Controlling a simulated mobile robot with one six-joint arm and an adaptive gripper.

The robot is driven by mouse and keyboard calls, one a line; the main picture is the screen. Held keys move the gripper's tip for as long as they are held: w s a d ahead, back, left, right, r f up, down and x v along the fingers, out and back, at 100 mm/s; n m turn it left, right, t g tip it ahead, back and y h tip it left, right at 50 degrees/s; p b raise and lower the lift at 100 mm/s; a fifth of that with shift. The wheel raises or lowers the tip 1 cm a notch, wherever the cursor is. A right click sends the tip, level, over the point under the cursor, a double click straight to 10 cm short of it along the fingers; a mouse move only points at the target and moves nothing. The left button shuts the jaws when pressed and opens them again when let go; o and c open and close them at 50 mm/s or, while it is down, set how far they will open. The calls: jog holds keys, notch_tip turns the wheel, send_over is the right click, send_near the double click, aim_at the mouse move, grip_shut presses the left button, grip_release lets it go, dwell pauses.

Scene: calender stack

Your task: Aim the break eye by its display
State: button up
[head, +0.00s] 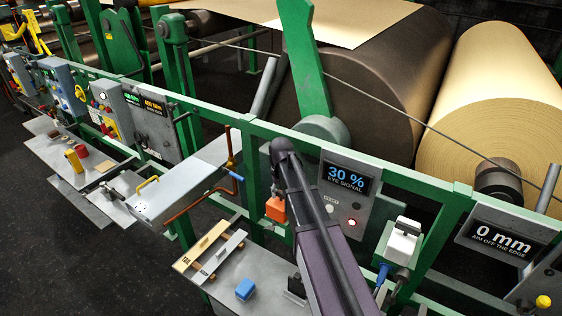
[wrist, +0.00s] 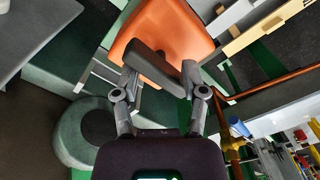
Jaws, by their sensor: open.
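The eye signal display (head: 347,180) in the head view reads 30 %. Its grey panel carries a button and a red light below the screen. An orange block (head: 276,208), which looks like the break eye, sits on the green frame left of my arm. The orange block (wrist: 158,32) fills the top middle of the wrist view, with a dark grey bar (wrist: 165,62) in front of it. My gripper (wrist: 160,84) is open, its fingers near either side of the bar; contact is unclear.
A second display (head: 498,236) at right reads 0 mm, aim off the edge. A copper pipe (head: 203,200) runs left of the orange block, also in the wrist view (wrist: 233,145). Large paper rolls (head: 490,120) stand behind.

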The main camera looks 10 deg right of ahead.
jog(key=m, duration=0.8)
jog(key=shift+m, duration=0.4)
notch_tip(320, 180, up, 14)
jog(key=p, duration=1.3)
jog(key=shift+p, duration=0.4)
jog(key=shift+f, duration=0.1)
jog(key=shift+n, duration=0.3)
jog(key=n, duration=0.8)
jog(key=shift+n, duration=0.4)
jog(key=shift+f, duration=0.1)
notch_tip(320, 180, down, 14)
jog(key=b, duration=1.3)
jog(key=shift+r+b, duration=0.2)
jog(key=shift+b, duration=0.2)
